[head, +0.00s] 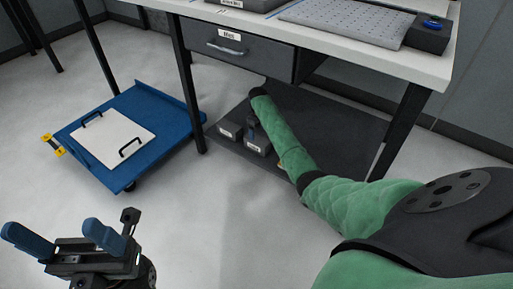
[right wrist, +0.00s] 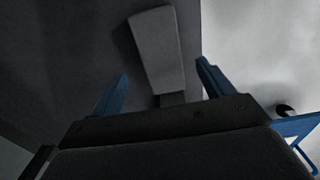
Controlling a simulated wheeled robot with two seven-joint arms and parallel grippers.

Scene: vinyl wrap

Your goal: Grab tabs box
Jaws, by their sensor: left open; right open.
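Two small dark grey boxes with white labels sit on the lower shelf under the table, a left box (head: 231,129) and a right box (head: 256,144). The label print is too small to read, so I cannot tell which is the tabs box. My right gripper (head: 252,121) is down by these boxes, partly hidden by my green-sleeved arm. In the right wrist view its open blue fingers (right wrist: 162,70) stand either side of a grey box shape (right wrist: 155,45), and contact cannot be made out. My left gripper (head: 62,238) is open and empty above the floor.
The table (head: 350,55) has a labelled drawer (head: 235,50) and dark legs around the lower shelf (head: 335,125). A blue cart (head: 150,100) with a white handled panel (head: 103,137) stands to the left. The floor in front is clear.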

